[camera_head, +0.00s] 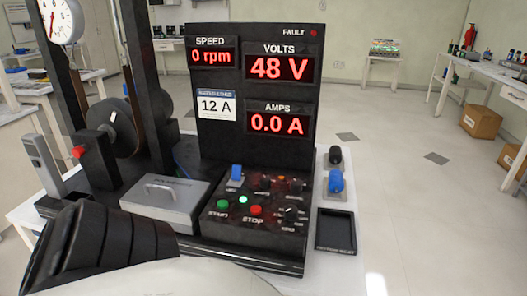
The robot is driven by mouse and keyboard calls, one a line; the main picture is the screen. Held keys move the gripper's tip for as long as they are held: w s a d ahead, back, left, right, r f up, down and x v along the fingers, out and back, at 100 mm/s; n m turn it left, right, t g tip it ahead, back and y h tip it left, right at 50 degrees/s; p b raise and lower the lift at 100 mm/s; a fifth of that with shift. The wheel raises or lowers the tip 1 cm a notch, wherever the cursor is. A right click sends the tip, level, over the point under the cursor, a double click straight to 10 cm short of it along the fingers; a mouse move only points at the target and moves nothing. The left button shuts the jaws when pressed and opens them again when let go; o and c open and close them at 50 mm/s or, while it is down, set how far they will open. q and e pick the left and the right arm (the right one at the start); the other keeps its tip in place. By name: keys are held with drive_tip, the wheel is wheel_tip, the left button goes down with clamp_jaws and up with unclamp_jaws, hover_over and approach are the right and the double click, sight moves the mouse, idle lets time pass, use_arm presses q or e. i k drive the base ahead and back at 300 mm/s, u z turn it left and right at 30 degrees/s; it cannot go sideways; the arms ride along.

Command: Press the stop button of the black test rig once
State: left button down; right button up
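The black test rig (255,130) stands on a white table. Its sloped control panel (240,232) faces me at the front. The red stop button (256,210) is on the panel, above the word STOP. A green start button (222,204) is to its left, and a green lamp (243,199) glows between and above them. The displays read 0 rpm, 48 V and 0.0 A. Nothing covers or touches the stop button. A black ribbed part of mine fills the lower left. I see no fingertips of my left or right gripper.
A grey lidded box (165,197) sits left of the panel. A red knob (79,151) is on a black block farther left. Black and blue knobbed parts (335,183) and an empty black tray (336,231) are to the right. Open floor lies beyond.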

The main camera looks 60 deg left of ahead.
sight(255, 210)
drive_tip(key=k, duration=0.7)
drive_tip(key=u, duration=0.7)
drive_tip(key=i, duration=0.5)
